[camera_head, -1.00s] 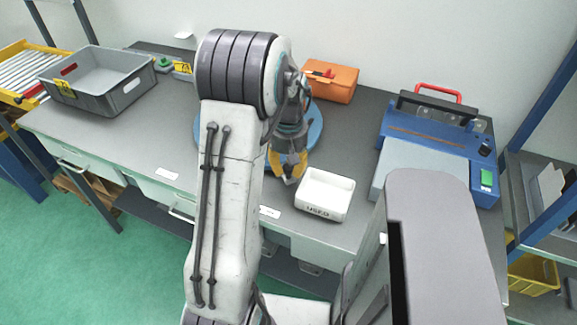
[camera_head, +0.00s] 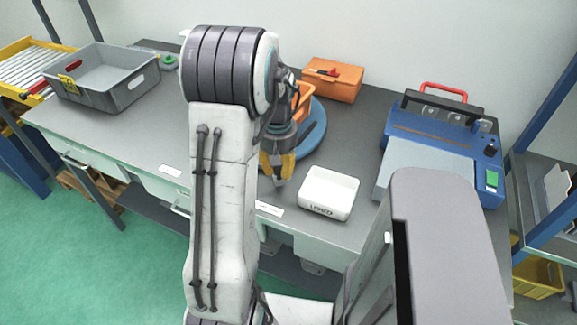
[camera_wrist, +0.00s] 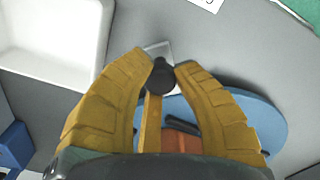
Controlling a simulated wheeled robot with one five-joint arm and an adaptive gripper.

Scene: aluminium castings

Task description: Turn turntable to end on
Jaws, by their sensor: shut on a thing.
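The turntable is a round blue disc (camera_head: 316,132) on the bench, partly hidden behind my arm. It also shows in the wrist view (camera_wrist: 262,112), below and right of my fingers. An orange object (camera_head: 304,98) stands on or over it, mostly hidden by my arm. My gripper (camera_head: 279,178) is at the turntable's near edge. In the wrist view my yellow fingers (camera_wrist: 161,72) are shut on a black knob (camera_wrist: 160,77). A narrow yellow bar (camera_wrist: 152,122) runs from the knob towards the turntable; its far end is hidden.
A white tray marked USED (camera_head: 329,193) stands close right of my gripper. An orange box (camera_head: 334,82) is behind the turntable. A blue machine (camera_head: 438,135) stands right, and a grey bin (camera_head: 102,82) back left. Bare bench lies between bin and arm.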

